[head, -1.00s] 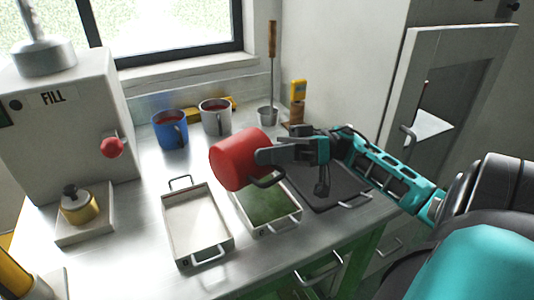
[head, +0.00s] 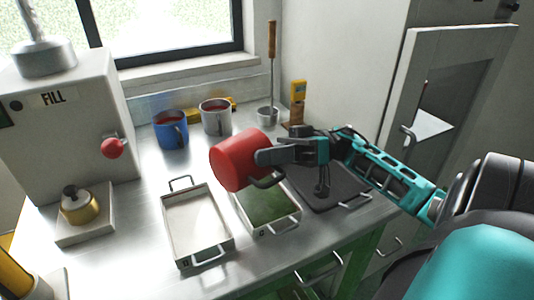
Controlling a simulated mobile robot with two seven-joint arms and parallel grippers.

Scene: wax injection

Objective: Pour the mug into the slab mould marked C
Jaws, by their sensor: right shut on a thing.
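A red mug (head: 238,162) is in my right gripper (head: 264,156), held in the air over the moulds. The mug is tilted, with its dark handle low on its right side; its inside is hidden from this view. Three shallow slab moulds lie on the bench: a pale one (head: 196,222) at left, one with a green floor (head: 268,212) in the middle, and a dark one (head: 325,190) at right. The mug and gripper cover part of the middle mould's back. The small marks on the mould fronts are too small to read. My left gripper is not in view.
A blue mug (head: 171,130) and a grey mug (head: 215,117), both with red contents, stand at the back. A FILL machine (head: 65,120) with a red knob (head: 113,148) stands at left. A small pot (head: 268,115) and a yellow device (head: 298,90) are behind the arm.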

